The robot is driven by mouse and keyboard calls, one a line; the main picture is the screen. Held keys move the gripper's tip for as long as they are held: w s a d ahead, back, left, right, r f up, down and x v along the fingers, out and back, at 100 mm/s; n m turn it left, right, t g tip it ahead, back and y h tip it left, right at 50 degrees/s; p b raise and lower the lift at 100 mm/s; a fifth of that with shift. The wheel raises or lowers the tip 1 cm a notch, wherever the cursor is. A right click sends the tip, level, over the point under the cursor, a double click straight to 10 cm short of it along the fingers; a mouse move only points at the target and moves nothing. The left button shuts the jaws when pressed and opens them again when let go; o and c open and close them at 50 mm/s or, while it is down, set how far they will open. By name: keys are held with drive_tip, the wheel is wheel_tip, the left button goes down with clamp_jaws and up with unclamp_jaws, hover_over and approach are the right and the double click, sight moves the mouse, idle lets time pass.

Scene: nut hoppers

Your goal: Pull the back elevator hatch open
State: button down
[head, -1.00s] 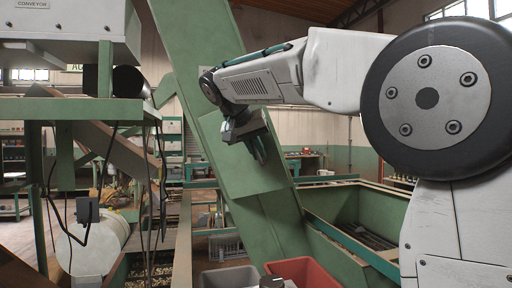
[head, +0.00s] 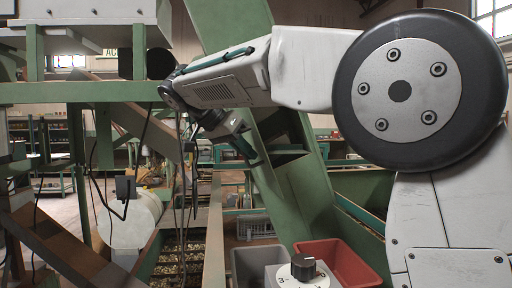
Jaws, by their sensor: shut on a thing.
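The green elevator (head: 300,195) slants up through the middle of the head view. Its hatch (head: 278,127), a green panel, stands out from the elevator's face. A dark opening (head: 287,158) shows below the panel. My gripper (head: 246,151) is at the left lower edge of the hatch, shut on it. The exact grip point is small and partly hidden by the dark fingers. My arm reaches in from the right, in front of the elevator's upper part.
A red bin (head: 338,262) and a grey bin (head: 258,262) stand below the elevator. A green conveyor frame (head: 80,93) with hanging cables is at left. A green trough (head: 362,215) lies at right.

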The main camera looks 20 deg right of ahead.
drive_tip(key=shift+w+a+f+m+g, duration=0.15)
drive_tip(key=shift+a+f+m+g, duration=0.15)
drive_tip(key=shift+a+m, duration=0.3)
drive_tip(key=c, duration=1.5)
unclamp_jaws()
drive_tip(key=shift+a, duration=0.1)
drive_tip(key=shift+r, duration=0.1)
drive_tip(key=v, duration=0.7)
drive_tip(key=shift+a+r, duration=0.15)
drive_tip(key=shift+a, duration=0.2)
